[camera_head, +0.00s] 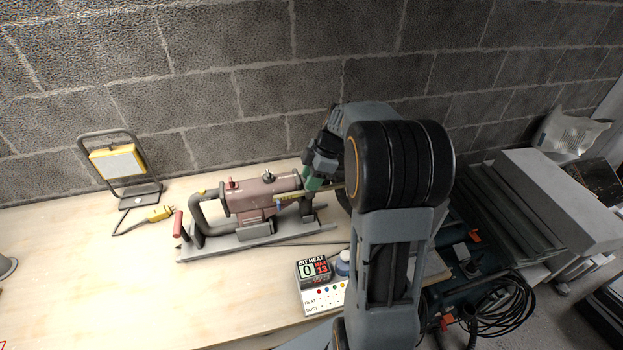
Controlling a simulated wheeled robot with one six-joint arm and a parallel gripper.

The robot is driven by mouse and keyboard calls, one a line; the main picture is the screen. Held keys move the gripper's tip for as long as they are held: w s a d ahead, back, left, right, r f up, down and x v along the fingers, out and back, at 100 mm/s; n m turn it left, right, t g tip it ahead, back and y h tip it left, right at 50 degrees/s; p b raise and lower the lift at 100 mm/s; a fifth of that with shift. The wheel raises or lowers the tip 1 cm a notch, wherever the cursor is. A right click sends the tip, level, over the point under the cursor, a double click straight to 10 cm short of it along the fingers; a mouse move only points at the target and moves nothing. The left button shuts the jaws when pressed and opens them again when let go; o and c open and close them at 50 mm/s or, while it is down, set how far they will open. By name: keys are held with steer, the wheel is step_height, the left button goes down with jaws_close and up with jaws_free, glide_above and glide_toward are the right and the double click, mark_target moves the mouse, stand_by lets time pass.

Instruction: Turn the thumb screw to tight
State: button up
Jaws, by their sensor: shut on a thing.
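A dull pink motor-like machine (262,196) lies on a grey metal base (245,243) on the bench. A small dark knob (268,176) stands on top of the machine, apart from my gripper.
A display box (313,270) reading "BIT HEAT" and 0 stands in front of the machine. A yellow work lamp (118,160) is at the back left. A block wall (230,90) closes the back.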

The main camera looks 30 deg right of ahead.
steer(key=m+t+b, duration=0.1)
steer(key=m+b, duration=0.2)
steer(key=shift+f, duration=0.2)
steer(key=m+t+h+b, duration=0.1)
steer(key=m, duration=0.1)
steer(key=m+b, duration=0.2)
steer(key=m, duration=0.1)
steer(key=shift+s+a+r+m+t+h, duration=0.1)
steer(key=shift+s+a+m+t+h, duration=0.05)
steer(key=shift+m+t+h, duration=0.2)
steer(key=m+h, duration=0.1)
steer(key=m, duration=0.3)
steer(key=shift+a+r+t+h, duration=0.1)
steer(key=shift+t+h, duration=0.25)
steer(key=shift+m+h, duration=0.8)
steer(key=shift+m, duration=1.45)
steer(key=o, duration=0.9)
steer(key=shift+o, duration=0.2)
steer(key=v, duration=1.4)
steer(key=shift+a, duration=0.1)
